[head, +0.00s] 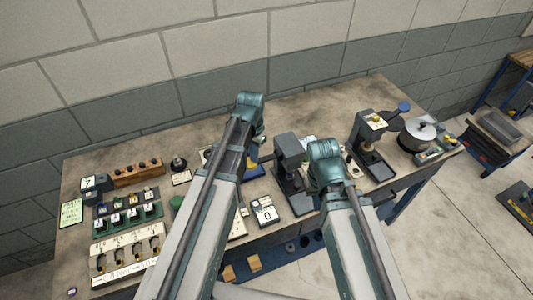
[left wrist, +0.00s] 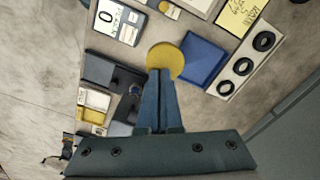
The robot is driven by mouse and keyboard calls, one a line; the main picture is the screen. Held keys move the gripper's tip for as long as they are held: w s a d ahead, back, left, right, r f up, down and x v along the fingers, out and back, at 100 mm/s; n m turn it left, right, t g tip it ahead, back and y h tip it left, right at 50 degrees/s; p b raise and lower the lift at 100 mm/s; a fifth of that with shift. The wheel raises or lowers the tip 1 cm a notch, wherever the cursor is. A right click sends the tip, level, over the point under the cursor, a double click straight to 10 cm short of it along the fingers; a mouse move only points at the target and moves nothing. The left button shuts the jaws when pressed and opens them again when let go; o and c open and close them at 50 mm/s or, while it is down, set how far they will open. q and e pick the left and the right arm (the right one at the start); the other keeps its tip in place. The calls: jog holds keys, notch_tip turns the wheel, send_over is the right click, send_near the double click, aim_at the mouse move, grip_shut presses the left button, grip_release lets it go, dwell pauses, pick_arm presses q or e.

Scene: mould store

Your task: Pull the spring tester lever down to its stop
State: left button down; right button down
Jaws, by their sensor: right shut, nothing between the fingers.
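In the left wrist view a dark body (left wrist: 122,78) and a round yellow disc (left wrist: 164,58), perhaps the lever's knob, show beside my left gripper (left wrist: 161,75). Its blue fingers look shut together and overlap the disc's lower edge; contact cannot be told. In the head view my arms hide both grippers.
A readout showing 0 (head: 265,212) lies at the front edge, also in the left wrist view (left wrist: 118,22). A blue tray (left wrist: 203,60) lies beside the disc.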

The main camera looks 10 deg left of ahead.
pick_arm(q)
jog(key=shift+f, duration=0.2)
dwell(0.3)
jog(key=shift+f+b, duration=0.35)
jog(key=shift+b, duration=0.2)
jog(key=shift+f+b, duration=0.65)
dwell(0.5)
dwell(0.6)
notch_tip(320, 180, up, 11)
jog(key=p, duration=1.1)
jog(key=shift+r, duration=0.2)
dwell(0.3)
